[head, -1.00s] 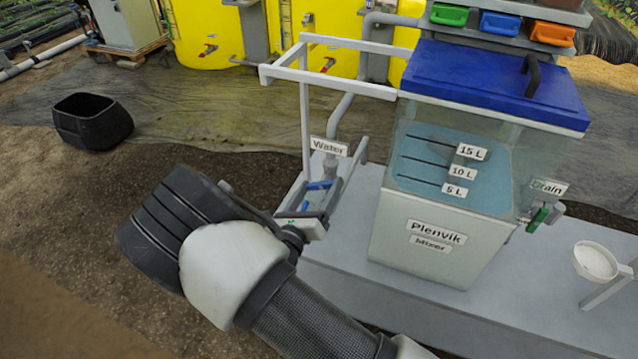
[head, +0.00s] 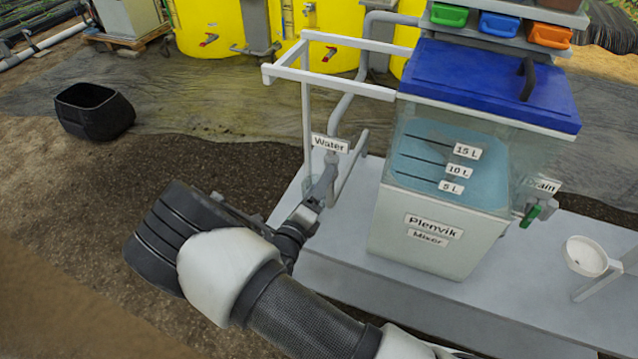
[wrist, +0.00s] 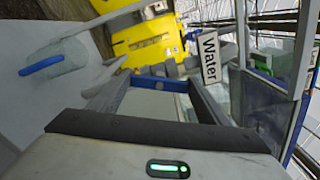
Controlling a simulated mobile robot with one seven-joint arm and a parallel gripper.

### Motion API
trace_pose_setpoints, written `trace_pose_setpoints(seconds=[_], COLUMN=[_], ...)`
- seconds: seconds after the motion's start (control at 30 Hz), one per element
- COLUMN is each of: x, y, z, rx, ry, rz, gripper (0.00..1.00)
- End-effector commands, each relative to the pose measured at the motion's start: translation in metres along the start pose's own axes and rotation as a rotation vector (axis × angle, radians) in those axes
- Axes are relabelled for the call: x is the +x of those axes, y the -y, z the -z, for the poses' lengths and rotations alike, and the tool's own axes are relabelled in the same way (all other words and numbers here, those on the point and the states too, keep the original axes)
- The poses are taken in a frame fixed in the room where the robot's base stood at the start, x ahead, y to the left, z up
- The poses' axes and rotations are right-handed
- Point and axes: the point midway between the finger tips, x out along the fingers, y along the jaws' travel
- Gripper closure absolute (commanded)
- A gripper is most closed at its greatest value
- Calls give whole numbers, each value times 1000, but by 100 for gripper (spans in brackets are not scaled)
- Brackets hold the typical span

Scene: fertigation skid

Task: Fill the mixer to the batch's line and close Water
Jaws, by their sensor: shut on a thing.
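The Water label (head: 330,144) stands above the valve on a pipe left of the mixer (head: 430,240). My gripper (head: 322,190) is at this valve. In the wrist view its fingers are shut on the blue Water handle (wrist: 174,85), just left of the Water label (wrist: 209,58). My gripper hides the handle in the head view. The mixer has a clear upper part with blue-tinted liquid, under a blue lid (head: 490,85). Its lines are marked 15 L (head: 467,151), 10 L (head: 458,171) and 5 L (head: 451,187). I cannot tell exactly where the liquid surface meets them.
A white rail frame (head: 330,81) stands over the valve. A green Drain handle (head: 531,215) is at the mixer's right, with a white cup (head: 586,256) beyond. Green, blue and orange bins (head: 500,25) sit above. A black tub (head: 95,113) stands on the ground at left.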

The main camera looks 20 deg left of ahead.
Motion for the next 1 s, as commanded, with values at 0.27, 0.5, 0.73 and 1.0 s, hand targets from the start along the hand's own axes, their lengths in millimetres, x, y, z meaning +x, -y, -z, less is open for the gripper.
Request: trace_pose_setpoints(seconds=[0.27, 0.5, 0.73, 1.0], x=[0, -1, 0, -10], y=[-1, -1, 0, -1], z=[0, 0, 0, -1], rx=[-12, -11, -10, -10], ry=[0, 0, 0, 1], rz=[-1, -1, -1, -2], gripper=[52, 23, 11, 11])
